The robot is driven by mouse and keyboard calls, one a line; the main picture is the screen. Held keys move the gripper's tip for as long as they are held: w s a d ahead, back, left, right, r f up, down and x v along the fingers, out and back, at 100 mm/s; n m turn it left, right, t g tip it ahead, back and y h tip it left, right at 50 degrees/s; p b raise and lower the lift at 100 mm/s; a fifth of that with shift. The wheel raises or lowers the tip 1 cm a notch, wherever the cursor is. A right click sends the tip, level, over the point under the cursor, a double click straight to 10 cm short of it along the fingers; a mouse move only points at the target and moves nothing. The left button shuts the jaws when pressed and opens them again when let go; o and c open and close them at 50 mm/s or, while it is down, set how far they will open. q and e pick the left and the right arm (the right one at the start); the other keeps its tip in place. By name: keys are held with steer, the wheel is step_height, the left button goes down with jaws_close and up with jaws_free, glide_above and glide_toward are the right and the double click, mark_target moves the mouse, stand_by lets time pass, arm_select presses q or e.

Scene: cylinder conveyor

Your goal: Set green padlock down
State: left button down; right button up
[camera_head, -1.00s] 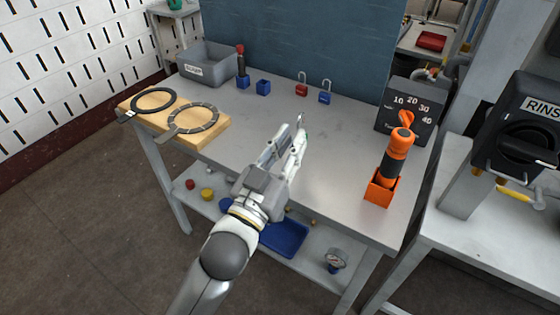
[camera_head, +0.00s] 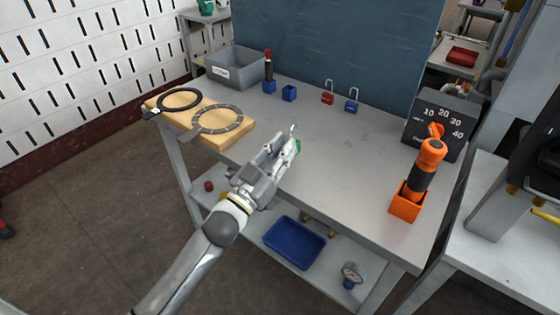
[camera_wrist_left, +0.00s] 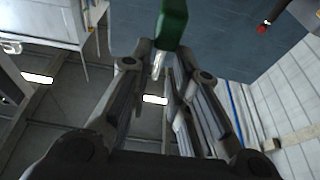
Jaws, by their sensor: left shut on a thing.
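My left gripper (camera_head: 286,143) is over the grey workbench (camera_head: 330,165), near its front edge, left of the middle. It is shut on the green padlock (camera_head: 298,146), whose body is mostly hidden by the fingers in the head view. In the left wrist view the padlock's green body (camera_wrist_left: 172,24) sticks out past the fingertips, and its metal shackle (camera_wrist_left: 157,64) points back between the fingers of the left gripper (camera_wrist_left: 165,75). I cannot tell whether the padlock touches the bench. My right gripper is not in view.
Red (camera_head: 328,98) and blue (camera_head: 352,105) padlocks stand at the back of the bench. A wooden board (camera_head: 233,137) with rings is at left, beside a grey bin (camera_head: 252,68). An orange tool holder (camera_head: 406,206) is at right. The bench middle is clear.

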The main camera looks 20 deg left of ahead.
arm_select(q)
steer(key=shift+w+a+f, duration=0.15)
steer(key=shift+a+f, duration=0.05)
steer(key=shift+f, duration=0.1)
steer(key=shift+w+a+f, duration=0.1)
steer(key=shift+f, duration=0.8)
steer(key=shift+w+a+f, duration=0.1)
steer(key=shift+f, duration=0.8)
steer(key=shift+f+b, duration=0.2)
steer(key=shift+b, duration=0.15)
steer(key=c, duration=1.3)
jaws_free()
steer(key=shift+c, duration=0.2)
steer(key=shift+r, duration=0.1)
steer(key=shift+r, duration=0.2)
steer(key=v, duration=1.2)
steer(key=shift+p, duration=0.35)
